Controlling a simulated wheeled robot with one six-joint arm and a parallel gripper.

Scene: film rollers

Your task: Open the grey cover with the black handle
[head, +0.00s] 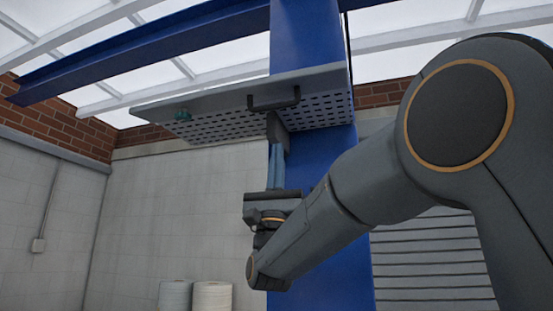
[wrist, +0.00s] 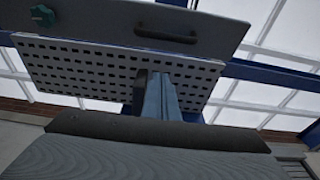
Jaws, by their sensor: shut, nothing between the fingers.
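The grey cover (head: 215,92) is a wide panel high up against the blue column, with a perforated sheet (head: 225,122) facing down beneath it. Its black handle (head: 274,98) is on the cover's near face, and also shows at the top of the wrist view (wrist: 165,32). My gripper (head: 277,148) points up below the handle, its fingers together and empty. In the wrist view the fingers (wrist: 163,80) overlap the perforated sheet, below the handle and apart from it. A dark flat piece (head: 276,128) shows at the fingertips; I cannot tell what it belongs to.
A green knob (head: 183,115) sits at the cover's left end. The blue column (head: 310,35) stands behind my gripper, with grey slats (head: 430,255) to its right. Two pale rolls (head: 212,296) stand low at the left. The space left of my gripper is clear.

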